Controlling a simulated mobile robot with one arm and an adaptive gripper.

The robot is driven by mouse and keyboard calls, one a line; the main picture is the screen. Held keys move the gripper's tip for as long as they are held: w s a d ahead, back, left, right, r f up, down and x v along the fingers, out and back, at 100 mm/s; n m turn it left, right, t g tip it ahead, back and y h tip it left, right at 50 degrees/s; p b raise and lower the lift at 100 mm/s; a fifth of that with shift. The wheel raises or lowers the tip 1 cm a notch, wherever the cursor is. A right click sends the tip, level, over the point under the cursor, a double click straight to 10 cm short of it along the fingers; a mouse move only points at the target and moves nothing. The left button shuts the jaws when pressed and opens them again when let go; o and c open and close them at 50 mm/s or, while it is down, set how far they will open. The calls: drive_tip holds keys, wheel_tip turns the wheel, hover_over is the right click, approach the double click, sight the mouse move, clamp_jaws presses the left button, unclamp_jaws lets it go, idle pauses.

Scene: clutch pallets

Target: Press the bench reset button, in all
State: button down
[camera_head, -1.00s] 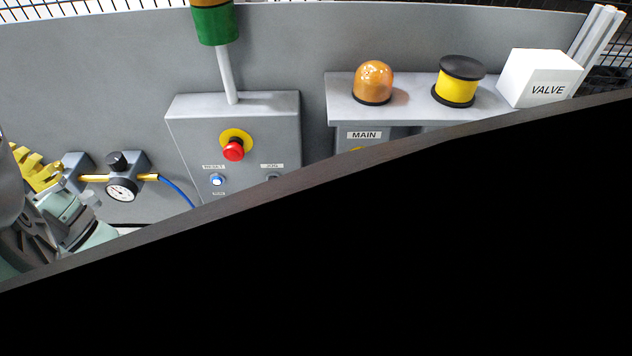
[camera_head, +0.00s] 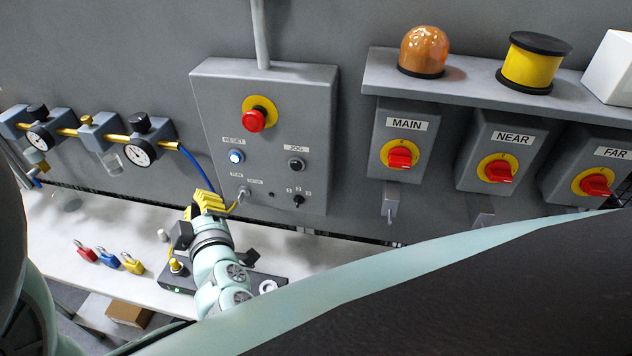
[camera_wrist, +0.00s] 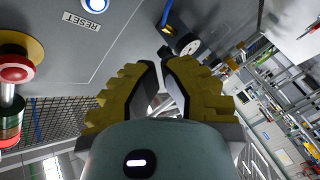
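The reset button (camera_head: 236,156) glows blue-white under a RESET label on the grey control box (camera_head: 318,90). In the wrist view the button (camera_wrist: 95,4) is at the top edge, left of the fingers, with its label just below. My gripper (camera_head: 207,200) has yellow stepped fingers and is below and left of the button in the head view, apart from it. In the wrist view the fingers (camera_wrist: 164,66) lean inward with a gap between their tips, and nothing is held.
A red emergency stop (camera_head: 253,120) sits above the button; a black JOG button (camera_head: 296,165) is right of it. Gauges (camera_head: 140,153) and a blue hose are left. Padlocks (camera_head: 108,256) lie on the white bench (camera_head: 60,235). Red rotary switches (camera_head: 400,158) are right.

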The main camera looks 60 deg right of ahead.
sight(236, 157)
drive_tip(key=shift+d, duration=0.15)
drive_tip(key=w+d+p, duration=0.1)
drive_tip(key=w+d, duration=0.2)
drive_tip(key=d, duration=0.5)
drive_tip(key=shift+w, duration=0.2)
drive_tip(key=shift+d, duration=0.1)
idle(1.7)
drive_tip(key=shift+w+d, duration=0.15)
drive_tip(key=shift+d, duration=0.1)
drive_tip(key=shift+w+d, duration=0.15)
drive_tip(key=shift+d, duration=0.25)
idle(0.7)
idle(0.4)
drive_tip(key=shift+s+a+b, duration=0.3)
drive_tip(key=shift+s+a, duration=0.1)
drive_tip(key=shift+a, duration=0.35)
drive_tip(key=shift+a, duration=0.1)
